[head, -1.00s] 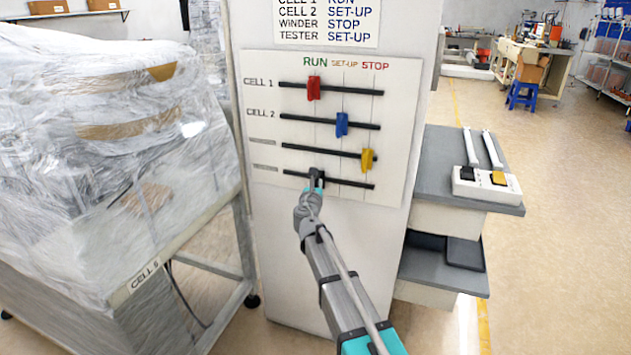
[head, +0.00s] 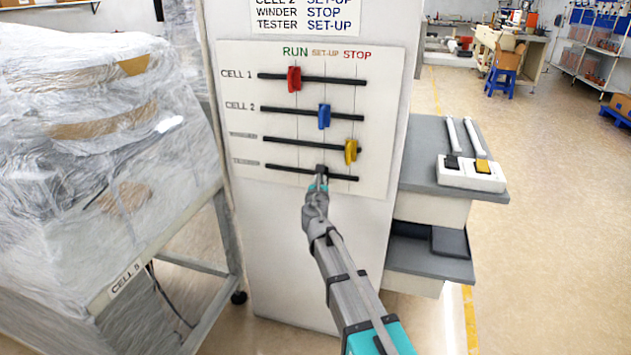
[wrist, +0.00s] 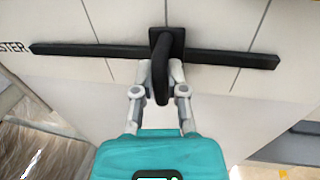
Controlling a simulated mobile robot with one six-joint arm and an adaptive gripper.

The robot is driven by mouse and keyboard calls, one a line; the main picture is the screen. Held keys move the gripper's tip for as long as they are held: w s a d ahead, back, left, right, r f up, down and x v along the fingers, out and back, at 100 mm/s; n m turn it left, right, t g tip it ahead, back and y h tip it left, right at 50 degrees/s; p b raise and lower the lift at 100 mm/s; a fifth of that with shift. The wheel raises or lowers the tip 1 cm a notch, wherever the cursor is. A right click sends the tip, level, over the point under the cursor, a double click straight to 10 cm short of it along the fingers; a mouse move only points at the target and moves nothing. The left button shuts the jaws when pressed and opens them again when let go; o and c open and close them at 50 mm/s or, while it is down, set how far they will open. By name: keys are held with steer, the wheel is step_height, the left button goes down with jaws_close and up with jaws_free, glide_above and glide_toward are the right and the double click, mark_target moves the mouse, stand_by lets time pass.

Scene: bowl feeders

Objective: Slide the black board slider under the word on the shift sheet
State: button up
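The black slider (wrist: 160,60) sits on the lowest rail (wrist: 220,57), the tester row, of the white board (head: 375,120). In the wrist view its plate lies on the middle, SET-UP line, between the RUN and STOP lines. In the head view my gripper (head: 320,179) covers part of the slider (head: 321,169). The shift sheet (head: 305,14) above reads TESTER SET-UP; its top is cut off.
The red slider (head: 294,79) is at RUN, the blue slider (head: 324,117) at SET-UP and the yellow slider (head: 351,151) at STOP. A wrapped machine (head: 90,150) stands left.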

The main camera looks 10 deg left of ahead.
steer(key=o, duration=0.4)
steer(key=shift+w+a, duration=0.1)
steer(key=shift+w, duration=0.1)
steer(key=shift+o, duration=0.4)
steer(key=shift+s, duration=0.1)
steer(key=s, duration=1.2)
steer(key=shift+d, duration=0.45)
